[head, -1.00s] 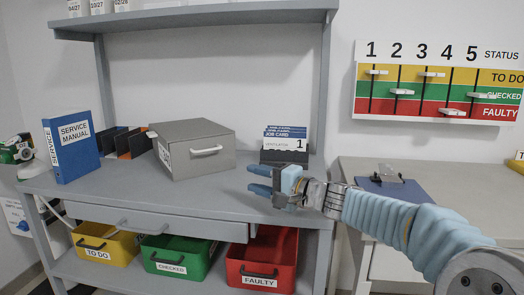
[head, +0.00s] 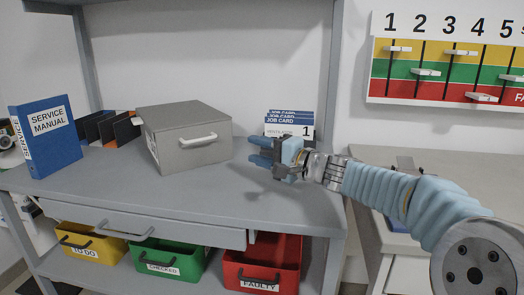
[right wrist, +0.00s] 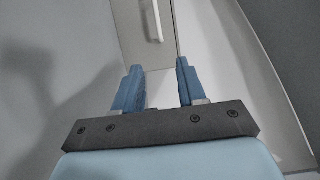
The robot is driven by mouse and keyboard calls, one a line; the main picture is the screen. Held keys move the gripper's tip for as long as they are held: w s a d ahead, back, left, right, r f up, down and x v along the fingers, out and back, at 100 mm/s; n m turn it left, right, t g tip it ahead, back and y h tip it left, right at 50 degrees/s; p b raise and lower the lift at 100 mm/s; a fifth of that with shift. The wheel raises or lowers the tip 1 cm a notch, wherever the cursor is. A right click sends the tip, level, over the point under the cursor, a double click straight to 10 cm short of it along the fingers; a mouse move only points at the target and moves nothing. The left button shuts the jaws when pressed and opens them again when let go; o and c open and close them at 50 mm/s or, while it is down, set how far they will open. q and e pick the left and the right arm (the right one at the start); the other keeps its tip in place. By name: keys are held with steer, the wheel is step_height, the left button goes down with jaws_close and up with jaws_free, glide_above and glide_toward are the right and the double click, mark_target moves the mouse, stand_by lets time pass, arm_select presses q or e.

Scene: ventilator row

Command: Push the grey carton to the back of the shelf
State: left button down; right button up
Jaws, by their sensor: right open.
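The grey carton (head: 188,148) is a box with a pale handle on its front. It stands upright on the grey bench top (head: 200,200), turned at an angle, with the upper shelf's posts behind it. My right gripper (head: 258,152) is open and empty, just right of the carton at about handle height, fingers pointing left. I see a small gap between them in the head view. In the right wrist view, the carton's face and handle (right wrist: 152,20) show beyond the open fingers (right wrist: 157,70). My left gripper is not in view.
A blue service manual (head: 45,135) and dark upright files (head: 100,130) stand left of the carton. A job card holder (head: 290,125) stands behind my right gripper. Yellow, green and red bins sit below. The bench top in front of the carton is clear.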

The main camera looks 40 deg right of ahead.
mark_target(215, 138)
steer(key=p+x, duration=0.2)
steer(key=x, duration=1.1)
jaws_close()
